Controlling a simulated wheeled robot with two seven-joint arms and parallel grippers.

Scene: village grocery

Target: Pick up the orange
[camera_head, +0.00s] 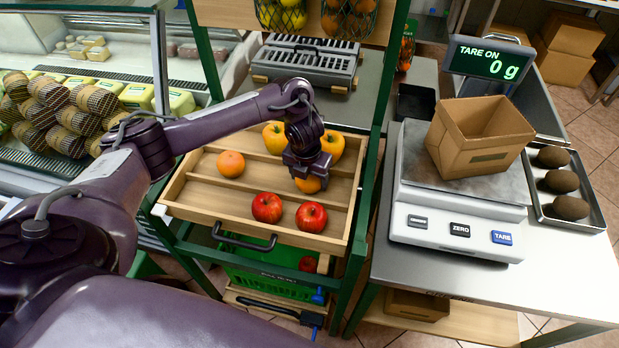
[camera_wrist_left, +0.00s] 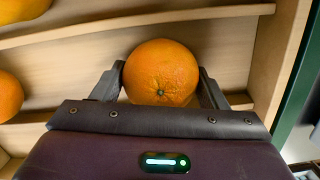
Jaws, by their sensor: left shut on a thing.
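An orange (camera_head: 308,184) sits in the wooden drawer tray under my left gripper (camera_head: 309,176). In the left wrist view the same orange (camera_wrist_left: 161,75) is between the two fingers of the left gripper (camera_wrist_left: 163,88), which are shut on it. A second orange (camera_head: 231,163) lies to the left in the same tray, and part of it shows at the left edge of the wrist view (camera_wrist_left: 8,96). My right gripper is not in view.
The wooden tray (camera_head: 196,206) has dividers and also holds two red apples (camera_head: 267,207) and two yellow peppers (camera_head: 333,145). To the right, a scale (camera_head: 413,190) bears an open cardboard box (camera_head: 478,138) and its display reads 0 g. Green posts flank the tray.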

